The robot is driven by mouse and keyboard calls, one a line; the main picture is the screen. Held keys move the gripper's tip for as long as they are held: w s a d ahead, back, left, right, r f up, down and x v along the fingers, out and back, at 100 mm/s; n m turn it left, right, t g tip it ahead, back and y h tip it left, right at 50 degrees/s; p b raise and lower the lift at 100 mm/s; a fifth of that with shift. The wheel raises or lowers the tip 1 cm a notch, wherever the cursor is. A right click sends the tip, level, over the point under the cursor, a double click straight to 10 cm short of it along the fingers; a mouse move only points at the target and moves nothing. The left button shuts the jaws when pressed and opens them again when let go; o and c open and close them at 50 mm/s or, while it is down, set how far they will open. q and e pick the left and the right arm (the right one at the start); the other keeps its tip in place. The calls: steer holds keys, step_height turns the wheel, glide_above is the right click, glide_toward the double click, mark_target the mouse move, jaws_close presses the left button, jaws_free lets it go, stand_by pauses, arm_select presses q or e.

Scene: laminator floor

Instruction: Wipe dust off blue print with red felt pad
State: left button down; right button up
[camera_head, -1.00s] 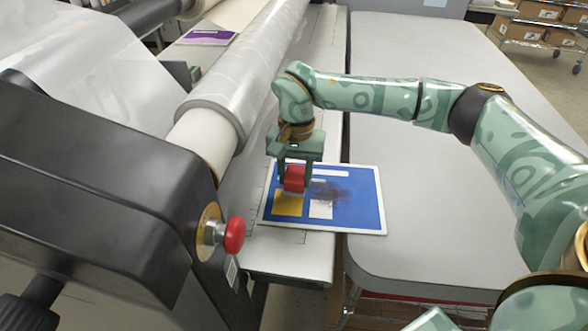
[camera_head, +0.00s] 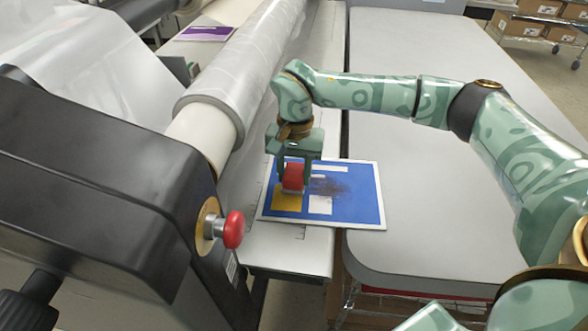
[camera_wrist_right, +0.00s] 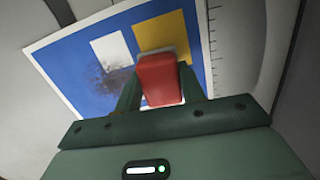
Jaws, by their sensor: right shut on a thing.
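The blue print (camera_head: 352,206) lies flat across the laminator's bed and the grey table beside it. It has a white border, a yellow block and white blocks. A dark dust smudge (camera_head: 330,188) lies right of the gripper; it also shows in the right wrist view (camera_wrist_right: 112,80). The red felt pad (camera_head: 293,176) is between the fingers of my right gripper (camera_head: 292,184), which is shut on it, above the yellow block. The pad also shows in the right wrist view (camera_wrist_right: 158,80). I cannot tell whether its pale underside touches the print. My left gripper is not in view.
The laminator's film roll (camera_head: 245,80) runs along the left of the bed. A red knob (camera_head: 233,229) sticks out near the front. A purple-and-white item (camera_head: 205,33) lies at the back left. The grey table (camera_head: 430,180) is bare right of the print.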

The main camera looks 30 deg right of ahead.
steer(key=shift+f, duration=0.6)
